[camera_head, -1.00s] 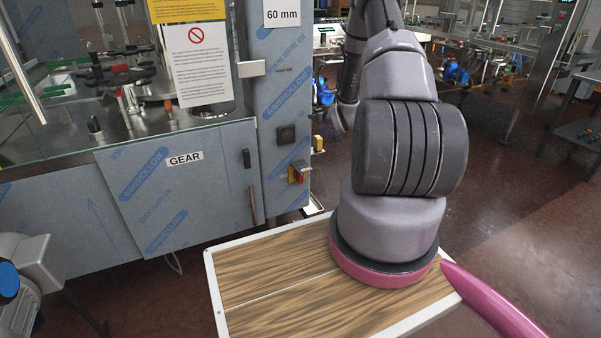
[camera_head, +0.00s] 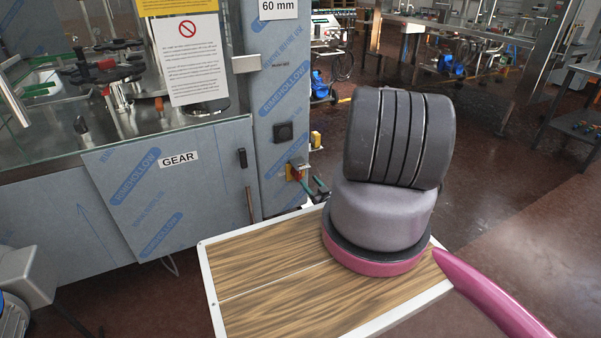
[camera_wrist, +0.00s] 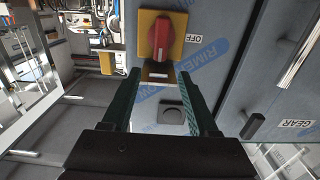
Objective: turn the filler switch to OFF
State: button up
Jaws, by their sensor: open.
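The filler switch is a red rotary knob (camera_wrist: 162,38) on a yellow plate, mounted on the blue-grey machine column. In the wrist view its handle runs roughly up and down the picture, with an OFF label (camera_wrist: 195,38) to its right. In the head view the switch (camera_head: 296,172) is small, low on the column. My gripper (camera_wrist: 159,72) is open, its two dark green fingers pointing toward the knob, one to each side of its line. The knob appears beyond the fingertips, not gripped; contact cannot be told. In the head view my gripper (camera_head: 317,188) is just right of the switch, partly hidden by my arm.
A dark square fitting (camera_head: 284,132) is above the switch on the column. The GEAR panel (camera_head: 178,160) with its handle is to the left. A small yellow part (camera_head: 315,139) is at the column's right edge. Open floor lies to the right.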

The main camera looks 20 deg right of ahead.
aim_at(301, 172)
jog(key=w, duration=0.8)
jog(key=shift+w, duration=0.3)
jog(key=shift+a, duration=0.15)
grip_shut()
